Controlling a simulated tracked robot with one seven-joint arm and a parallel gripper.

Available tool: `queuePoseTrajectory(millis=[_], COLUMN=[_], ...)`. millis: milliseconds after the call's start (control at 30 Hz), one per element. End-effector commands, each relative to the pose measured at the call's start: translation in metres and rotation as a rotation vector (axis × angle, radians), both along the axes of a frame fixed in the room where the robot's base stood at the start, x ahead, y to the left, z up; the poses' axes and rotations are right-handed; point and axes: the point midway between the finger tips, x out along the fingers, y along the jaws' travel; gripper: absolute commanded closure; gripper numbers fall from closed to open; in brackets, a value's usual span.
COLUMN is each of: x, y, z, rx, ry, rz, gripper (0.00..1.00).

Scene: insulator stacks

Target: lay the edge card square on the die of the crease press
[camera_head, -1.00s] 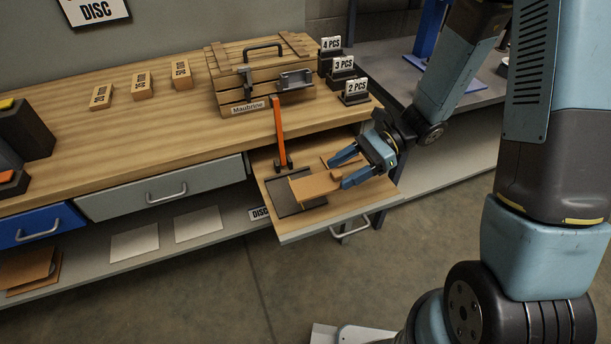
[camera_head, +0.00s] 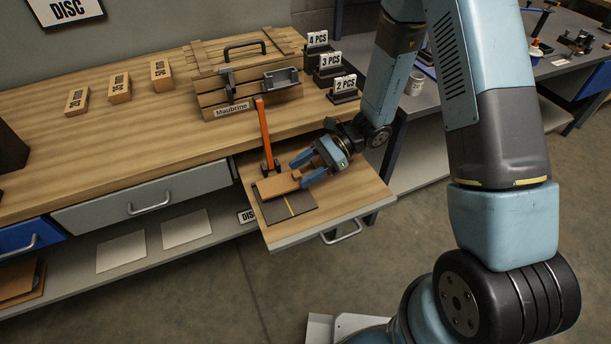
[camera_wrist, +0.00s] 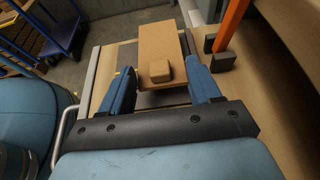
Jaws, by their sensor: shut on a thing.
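The edge card (camera_head: 274,187) is a flat brown card with a small raised block (camera_wrist: 160,70) near one end. My gripper (camera_head: 298,174) is shut on the card at its block end, with a blue finger on either side in the wrist view. The crease press has a dark flat bed (camera_head: 299,214) with a thin brass line, the die (camera_head: 288,204), and an upright orange lever (camera_head: 264,135). The card lies over the far part of the bed, close to the lever's foot, and hides part of the die. I cannot tell whether it touches the bed.
The press sits on a pulled-out wooden board (camera_head: 352,194) with a metal handle (camera_head: 343,232). A slatted crate (camera_head: 240,85) marked Maubrine, number signs (camera_head: 331,62) and several labelled wooden blocks (camera_head: 119,86) stand on the bench behind. The board is clear toward its right front.

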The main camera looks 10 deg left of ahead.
Motion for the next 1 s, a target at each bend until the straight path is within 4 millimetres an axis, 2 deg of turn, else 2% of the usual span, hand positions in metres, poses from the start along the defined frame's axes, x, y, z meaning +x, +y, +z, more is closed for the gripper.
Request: queuePoseTrajectory(millis=[233, 567, 600, 700, 1000], x=[-0.003, -0.003, -0.003, -0.003, -0.002], y=[0.003, 0.003, 0.003, 0.003, 0.001], z=[-0.027, -0.029, -0.029, -0.029, -0.027], rx=[-0.002, -0.001, -0.001, -0.001, 0.0], ry=[0.003, 0.001, 0.001, 0.001, 0.001], rz=[0.007, 0.008, 0.008, 0.008, 0.007], gripper=[0.66, 0.66, 0.35, 0.27, 0.27])
